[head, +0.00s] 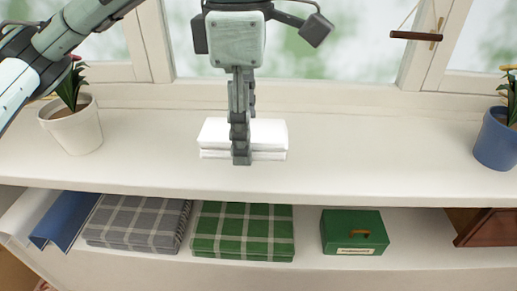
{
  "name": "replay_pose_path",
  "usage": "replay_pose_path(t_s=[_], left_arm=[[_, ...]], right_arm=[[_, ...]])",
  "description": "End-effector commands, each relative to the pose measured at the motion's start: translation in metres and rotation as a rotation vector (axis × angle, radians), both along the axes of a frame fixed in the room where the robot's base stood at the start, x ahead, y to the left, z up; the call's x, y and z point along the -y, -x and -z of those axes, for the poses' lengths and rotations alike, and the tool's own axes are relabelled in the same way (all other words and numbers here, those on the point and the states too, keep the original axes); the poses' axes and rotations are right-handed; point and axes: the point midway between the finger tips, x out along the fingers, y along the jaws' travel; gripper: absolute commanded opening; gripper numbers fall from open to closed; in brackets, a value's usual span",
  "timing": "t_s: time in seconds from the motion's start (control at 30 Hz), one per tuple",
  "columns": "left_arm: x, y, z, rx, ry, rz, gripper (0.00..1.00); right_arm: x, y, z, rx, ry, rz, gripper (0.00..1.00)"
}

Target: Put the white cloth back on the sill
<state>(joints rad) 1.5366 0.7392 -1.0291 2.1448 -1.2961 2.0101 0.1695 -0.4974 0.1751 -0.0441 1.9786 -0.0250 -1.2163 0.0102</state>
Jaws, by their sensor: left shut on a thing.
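The white cloth (268,135) is a folded stack of layers at the middle of the window sill (350,165). It looks to be on or just above the sill; a gap under it cannot be made out. My left gripper (241,158) reaches down from above, its fingers shut on the cloth near its middle and covering part of it. My right gripper is not in view.
A plant in a white pot (75,128) stands on the sill at left, and one in a blue pot (496,140) at right. The shelf below holds a grey plaid cloth (135,222), a green plaid cloth (243,228) and a green box (352,235). The sill beside the cloth is clear.

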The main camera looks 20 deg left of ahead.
Motion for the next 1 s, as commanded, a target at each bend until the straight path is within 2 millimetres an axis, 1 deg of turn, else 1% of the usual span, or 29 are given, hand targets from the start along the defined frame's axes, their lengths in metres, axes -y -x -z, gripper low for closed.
replay_pose_path(t_s=[0.03, 0.1, 0.3, 0.43, 0.53, 0.67, 0.8, 0.9, 1.0], left_arm=[[-0.001, -0.009, 0.008, -0.008, -0.001, -0.004, 0.01], [-0.002, -0.026, 0.017, -0.008, 0.001, -0.005, 0.01], [-0.005, -0.071, 0.042, -0.005, 0.000, -0.004, 0.01], [-0.006, -0.091, 0.054, -0.003, 0.001, -0.002, 0.01], [-0.007, -0.099, 0.060, -0.002, 0.000, -0.001, 0.01], [-0.007, -0.101, 0.067, -0.002, -0.002, 0.000, 0.01], [-0.007, -0.100, 0.086, -0.004, -0.002, 0.000, 0.01], [-0.007, -0.100, 0.099, -0.002, -0.001, 0.000, 0.01], [-0.007, -0.101, 0.101, 0.001, 0.000, 0.000, 0.01]], right_arm=[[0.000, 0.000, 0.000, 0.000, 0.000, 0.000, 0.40], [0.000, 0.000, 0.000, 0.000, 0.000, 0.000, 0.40], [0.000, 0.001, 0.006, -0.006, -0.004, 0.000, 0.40], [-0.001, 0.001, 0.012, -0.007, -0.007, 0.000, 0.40], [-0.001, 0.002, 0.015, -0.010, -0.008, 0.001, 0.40], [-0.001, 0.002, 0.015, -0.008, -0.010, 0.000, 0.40], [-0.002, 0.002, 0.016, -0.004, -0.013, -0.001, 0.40], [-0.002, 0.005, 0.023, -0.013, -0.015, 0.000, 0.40], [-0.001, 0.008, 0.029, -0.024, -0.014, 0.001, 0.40]])
